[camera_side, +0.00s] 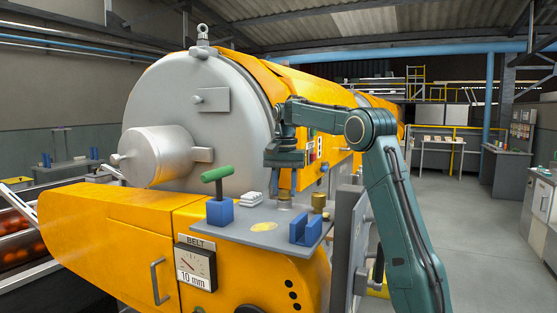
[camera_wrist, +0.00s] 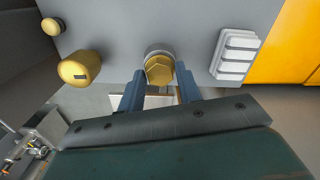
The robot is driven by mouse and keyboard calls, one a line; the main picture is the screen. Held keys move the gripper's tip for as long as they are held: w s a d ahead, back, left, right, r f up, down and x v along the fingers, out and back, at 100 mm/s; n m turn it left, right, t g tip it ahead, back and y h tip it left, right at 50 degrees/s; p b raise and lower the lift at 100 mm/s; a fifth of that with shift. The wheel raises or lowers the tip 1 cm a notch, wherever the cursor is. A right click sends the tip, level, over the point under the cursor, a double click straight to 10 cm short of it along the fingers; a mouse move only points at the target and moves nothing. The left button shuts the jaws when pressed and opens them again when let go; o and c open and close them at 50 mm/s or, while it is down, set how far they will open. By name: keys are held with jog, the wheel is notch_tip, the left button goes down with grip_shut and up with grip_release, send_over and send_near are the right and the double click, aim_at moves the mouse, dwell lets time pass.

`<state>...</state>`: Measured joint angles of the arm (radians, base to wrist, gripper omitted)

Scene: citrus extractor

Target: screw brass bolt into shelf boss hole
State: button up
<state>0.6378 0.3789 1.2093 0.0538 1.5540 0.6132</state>
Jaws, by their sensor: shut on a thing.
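The brass bolt (camera_wrist: 159,70) shows its hex head in the wrist view, between the two blue fingertips of my gripper (camera_wrist: 160,82). My gripper is shut on the bolt. Behind the bolt head is the round grey boss (camera_wrist: 158,47) on the shelf; the head covers its hole, so I cannot tell how deep the bolt sits. In the side view my gripper (camera_side: 285,184) points down over the back part of the grey shelf (camera_side: 240,233). The boss (camera_side: 285,204) stands below it, and the bolt is hard to make out there.
A brass cylinder (camera_side: 319,201) stands right of the boss. A blue slotted block (camera_side: 305,230), a yellow disc (camera_side: 264,226), a white ribbed piece (camera_side: 252,198) and a green T-handle (camera_side: 216,174) in a blue block (camera_side: 220,212) are also on the shelf. The yellow machine stands close behind.

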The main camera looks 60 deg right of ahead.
jog(key=shift+m, duration=0.4)
jog(key=shift+m, duration=0.7)
jog(key=shift+m, duration=0.8)
jog(key=shift+m, duration=0.3)
jog(key=shift+m, duration=0.6)
jog(key=shift+m, duration=0.8)
